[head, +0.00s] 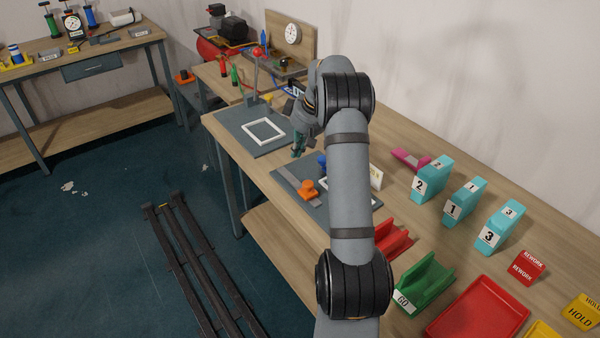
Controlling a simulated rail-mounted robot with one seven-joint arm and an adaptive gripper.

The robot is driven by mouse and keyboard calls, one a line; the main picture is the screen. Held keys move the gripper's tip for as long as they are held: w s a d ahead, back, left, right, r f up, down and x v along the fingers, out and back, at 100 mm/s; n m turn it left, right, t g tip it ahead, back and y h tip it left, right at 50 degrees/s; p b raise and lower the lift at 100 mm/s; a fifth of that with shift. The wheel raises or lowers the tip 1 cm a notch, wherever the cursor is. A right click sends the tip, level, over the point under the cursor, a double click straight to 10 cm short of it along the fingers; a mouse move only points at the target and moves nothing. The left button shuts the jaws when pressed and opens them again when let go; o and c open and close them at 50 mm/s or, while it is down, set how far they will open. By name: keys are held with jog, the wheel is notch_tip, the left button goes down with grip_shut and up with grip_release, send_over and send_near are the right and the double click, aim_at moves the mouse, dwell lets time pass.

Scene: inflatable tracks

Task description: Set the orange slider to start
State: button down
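The orange slider (308,187) sits on a pale strip on a dark grey plate (287,185) on the workbench. It stands toward the near end of that strip, and any start marking is too small to make out. My gripper (298,150) points down beyond the slider, near the gap between this plate and the plate with the white frame. It is apart from the slider. Its fingertips are small and dark greenish, and I cannot tell whether they are open or shut. My arm hides part of the plate's right side.
A blue part (322,164) stands on the plate behind the slider, close to my arm. A white square frame (263,132) and a red-knobbed lever (257,53) are farther back. Teal numbered blocks (431,180), a green holder (426,283) and a red tray (478,311) occupy the right side.

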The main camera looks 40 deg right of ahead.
aim_at(308, 188)
jog(key=p+x, duration=0.2)
jog(key=x, duration=0.6)
jog(key=shift+f, duration=0.25)
jog(key=s, duration=0.1)
jog(key=s+p, duration=0.1)
jog(key=s, duration=0.1)
jog(key=shift+s+d, duration=0.15)
jog(key=shift+d, duration=0.1)
jog(key=shift+s, duration=0.25)
jog(key=shift+f, duration=0.2)
jog(key=shift+s, duration=0.1)
